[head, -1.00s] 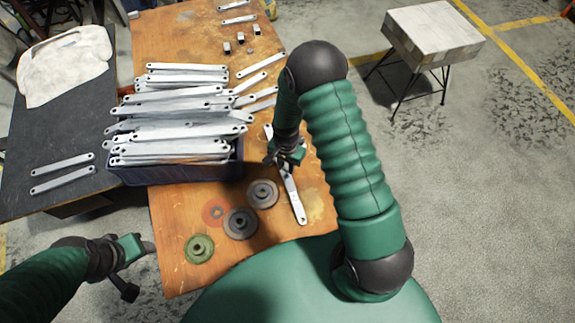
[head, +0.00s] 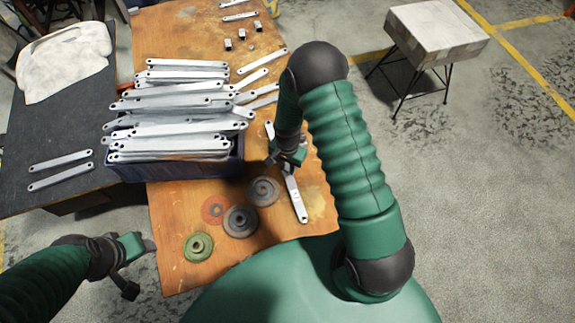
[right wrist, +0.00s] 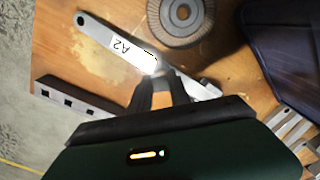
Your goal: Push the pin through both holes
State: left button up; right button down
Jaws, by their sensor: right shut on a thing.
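A long flat galvanized bracket (head: 297,203) lies on the wooden bench under my right gripper (head: 280,163). In the right wrist view the bracket (right wrist: 95,31) carries an A2 label and has a hole at its far end.
A blue crate (head: 195,171) heaped with brackets stands behind. Several round flanged parts, including a dark one (head: 240,221) and a green one (head: 198,246), lie left of the bracket. A bar with square holes (right wrist: 72,101) lies close by in the right wrist view.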

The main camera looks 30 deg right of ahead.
jog(key=shift+f+b, duration=0.9)
jog(key=shift+f, duration=0.75)
jog(key=c, duration=1.1)
grip_release()
jog(key=shift+c, duration=0.2)
notch_tip(320, 180, up, 17)
jog(key=p, duration=0.4)
jog(key=shift+f, duration=0.1)
